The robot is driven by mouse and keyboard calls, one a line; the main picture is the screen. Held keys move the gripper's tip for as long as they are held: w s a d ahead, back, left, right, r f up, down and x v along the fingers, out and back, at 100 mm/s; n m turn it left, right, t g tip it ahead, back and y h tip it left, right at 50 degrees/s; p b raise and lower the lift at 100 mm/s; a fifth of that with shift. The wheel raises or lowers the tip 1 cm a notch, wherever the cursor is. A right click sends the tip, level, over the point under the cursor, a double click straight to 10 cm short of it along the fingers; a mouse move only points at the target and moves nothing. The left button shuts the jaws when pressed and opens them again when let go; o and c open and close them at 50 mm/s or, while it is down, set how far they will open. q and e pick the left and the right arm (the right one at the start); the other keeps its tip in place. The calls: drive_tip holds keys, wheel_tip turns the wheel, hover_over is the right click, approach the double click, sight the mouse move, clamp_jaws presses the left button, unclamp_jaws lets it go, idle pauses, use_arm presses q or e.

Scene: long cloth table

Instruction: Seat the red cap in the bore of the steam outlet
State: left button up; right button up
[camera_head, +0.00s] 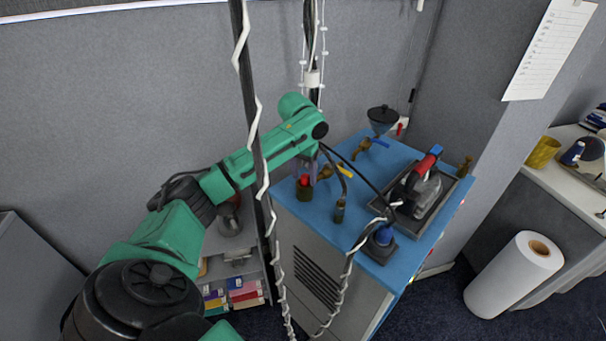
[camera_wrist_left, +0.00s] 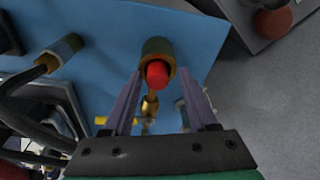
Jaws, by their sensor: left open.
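The red cap (camera_head: 305,180) stands at the mouth of the steam outlet (camera_head: 304,193), a short dark brass cylinder on the blue cabinet top. In the left wrist view the red cap (camera_wrist_left: 157,74) sticks out of the ring of the steam outlet (camera_wrist_left: 156,47); I cannot tell how deep it sits. My left gripper (camera_head: 306,174) is over the outlet, pointing down. In the wrist view its two fingers are spread, one on each side of the cap, with gaps between them and it. My right gripper is not in view.
Brass valves with yellow handles (camera_head: 345,170), a black hose and a blue-capped fitting (camera_head: 384,235) stand on the blue top (camera_head: 330,215). An iron (camera_head: 418,190) rests on a dark tray. A dark post with white cable (camera_head: 251,110) stands in front of my left arm.

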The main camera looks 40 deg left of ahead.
sight(303, 178)
use_arm(q)
drive_tip(key=shift+d+f, duration=0.2)
drive_tip(key=shift+f, duration=0.1)
drive_tip(key=shift+r, duration=0.55)
drive_tip(key=r, duration=0.2)
drive_tip(key=r+b, duration=0.1)
drive_tip(key=r, duration=0.1)
drive_tip(key=r+b, duration=0.1)
drive_tip(key=r, duration=0.1)
drive_tip(key=shift+s+d+r, duration=0.1)
drive_tip(key=shift+s+r, duration=0.05)
drive_tip(key=shift+s, duration=0.25)
wheel_tip(303, 178, up, 8)
drive_tip(key=s+p, duration=0.1)
drive_tip(key=p, duration=0.1)
drive_tip(key=shift+s+f, duration=0.2)
drive_tip(key=shift+s, duration=0.05)
drive_tip(key=shift+f, duration=0.1)
